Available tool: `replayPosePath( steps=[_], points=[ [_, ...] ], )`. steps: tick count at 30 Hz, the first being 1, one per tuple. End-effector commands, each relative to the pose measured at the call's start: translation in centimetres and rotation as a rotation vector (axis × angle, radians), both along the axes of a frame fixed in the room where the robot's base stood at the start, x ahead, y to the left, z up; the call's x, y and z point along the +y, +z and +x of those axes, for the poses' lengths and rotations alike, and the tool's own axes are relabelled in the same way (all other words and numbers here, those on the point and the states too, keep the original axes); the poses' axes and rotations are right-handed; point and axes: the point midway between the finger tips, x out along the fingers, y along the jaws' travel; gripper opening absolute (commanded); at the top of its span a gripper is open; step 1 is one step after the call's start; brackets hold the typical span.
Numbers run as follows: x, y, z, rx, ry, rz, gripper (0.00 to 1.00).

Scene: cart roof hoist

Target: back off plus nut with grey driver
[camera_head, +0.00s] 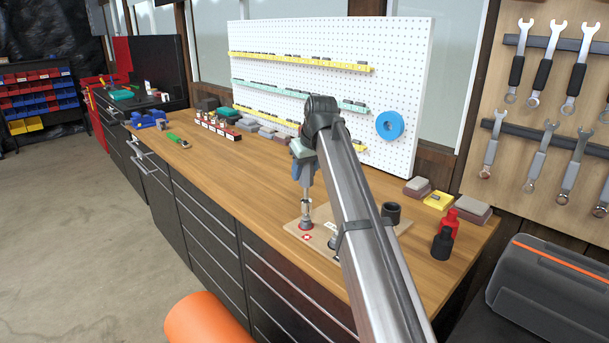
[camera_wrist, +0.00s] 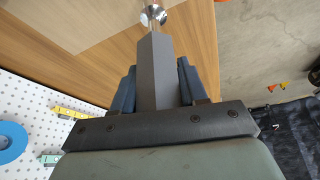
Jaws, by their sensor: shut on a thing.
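My gripper (camera_head: 303,172) is above the wooden board on the bench, pointing down. It is shut on the grey driver, whose grey handle (camera_wrist: 155,75) sits between the two dark fingers in the wrist view. The driver's metal shaft (camera_head: 306,207) hangs roughly upright over the board's near left corner. Its lower end meets a small round fitting (camera_head: 306,224) beside a red plus mark (camera_head: 307,236). The plus nut itself is hidden or too small to make out, so I cannot tell whether the driver is seated on it. My forearm covers part of the board (camera_head: 322,213).
A dark cup-like holder (camera_head: 391,212) stands at the board's right. A pegboard (camera_head: 330,75) backs the bench.

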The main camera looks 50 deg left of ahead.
Motion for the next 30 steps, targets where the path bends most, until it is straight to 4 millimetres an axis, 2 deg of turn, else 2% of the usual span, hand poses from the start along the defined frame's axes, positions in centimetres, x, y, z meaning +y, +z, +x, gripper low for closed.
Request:
replayPosePath(
  steps=[24, 30],
  points=[
    [0.1, 4.0, 0.0, 0.000, 0.000, 0.000, 0.00],
    [0.0, 4.5, 0.0, 0.000, 0.000, 0.000, 0.00]
  ],
)
